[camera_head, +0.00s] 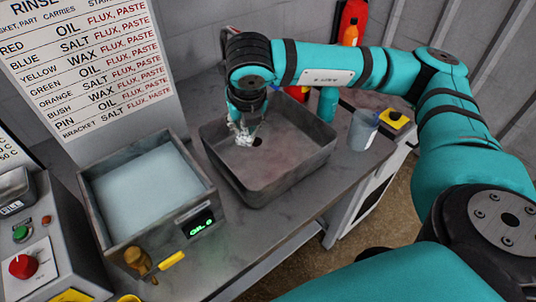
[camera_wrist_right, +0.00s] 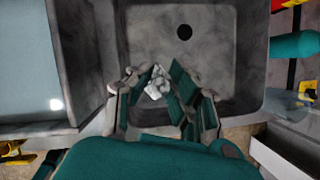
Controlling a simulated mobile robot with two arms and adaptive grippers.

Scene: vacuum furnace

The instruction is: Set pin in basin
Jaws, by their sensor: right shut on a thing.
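The basin (camera_head: 290,165) is a dark grey square sink on the bench, with a round drain hole in its floor; it also shows in the right wrist view (camera_wrist_right: 225,60). My right gripper (camera_head: 246,122) reaches down over the basin's left part. In the right wrist view its fingers (camera_wrist_right: 163,98) are closed around a small, pale, lumpy thing (camera_wrist_right: 157,82), likely the pin. Its shape is partly hidden by the fingers. In the head view the pale thing (camera_head: 243,137) shows below the fingers; I cannot tell whether it touches the basin floor. My left gripper is out of view.
A tank (camera_head: 150,190) of pale blue liquid stands left of the basin, with a green display and a brass valve (camera_head: 140,262). A sign (camera_head: 85,65) stands behind it. Right of the basin are a teal bottle (camera_head: 327,104) and a clear cup (camera_head: 363,130).

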